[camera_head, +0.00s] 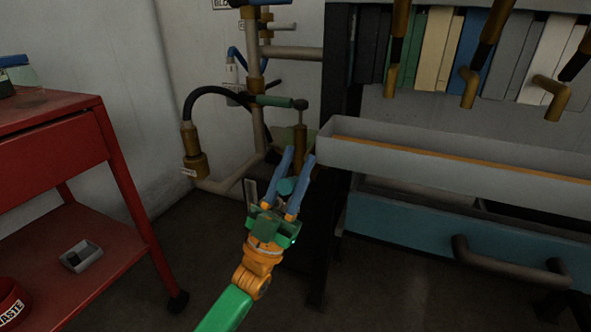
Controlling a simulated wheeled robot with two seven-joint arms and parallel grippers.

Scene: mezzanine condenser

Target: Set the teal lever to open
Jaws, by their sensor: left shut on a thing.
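The fingers point up and away. The rest of the lever and its pivot are hidden or too dark to make out. My right gripper is not in view.
A dark green handle (272,100) crosses the pipe above, with a brass cylinder (299,140) just beyond my fingertips. A black hose (215,91) curves left. A grey trough (450,155) and teal drawer (400,226) stand right, a red cart (55,150) left.

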